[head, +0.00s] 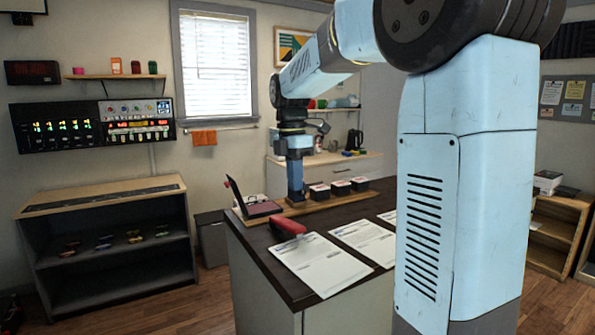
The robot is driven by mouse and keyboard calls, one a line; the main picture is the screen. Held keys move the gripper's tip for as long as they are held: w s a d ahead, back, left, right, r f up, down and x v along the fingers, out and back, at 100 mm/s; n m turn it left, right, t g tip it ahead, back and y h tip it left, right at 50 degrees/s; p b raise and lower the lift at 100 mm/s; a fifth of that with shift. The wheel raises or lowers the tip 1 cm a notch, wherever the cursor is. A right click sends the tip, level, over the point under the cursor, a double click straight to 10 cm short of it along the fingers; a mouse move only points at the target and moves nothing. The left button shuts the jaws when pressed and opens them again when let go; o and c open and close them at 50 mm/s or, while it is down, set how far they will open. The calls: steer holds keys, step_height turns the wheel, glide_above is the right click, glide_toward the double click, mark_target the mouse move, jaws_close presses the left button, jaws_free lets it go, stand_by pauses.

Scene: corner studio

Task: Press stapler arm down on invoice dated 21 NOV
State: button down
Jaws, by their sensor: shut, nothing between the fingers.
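A red stapler (287,227) lies on the dark counter at the upper left corner of the nearest printed sheet (322,266). I cannot tell whether the sheet's corner is between its jaws. A second sheet (362,240) lies to the right, and a third (388,217) is partly hidden behind my arm column. The dates on the sheets are too small to read. My gripper (296,200) points down, shut and empty, beyond the stapler, over or near a wooden board. It appears apart from the stapler.
The wooden board (268,216) along the counter's far side bears several small dark boxes (340,187) and an opened dark maroon case (262,209). The dark counter (262,240) has free room left of the stapler. A low shelf unit (100,200) stands at left.

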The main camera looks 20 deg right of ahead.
mark_target(300, 227)
steer(key=f, duration=0.6)
steer(key=s+f, duration=0.1)
steer(key=f, duration=0.2)
steer(key=shift+d+f, duration=0.1)
steer(key=shift+d, duration=0.05)
steer(key=shift+s+d+f, duration=0.1)
steer(key=shift+s+f, duration=0.15)
steer(key=shift+f, duration=0.35)
steer(key=shift+s+d+f, duration=0.1)
steer(key=shift+s+f, duration=0.15)
steer(key=shift+f, duration=0.35)
step_height(300, 227, up, 14)
steer(key=shift+s+r, duration=0.25)
steer(key=shift+s, duration=0.1)
steer(key=shift+d, duration=0.1)
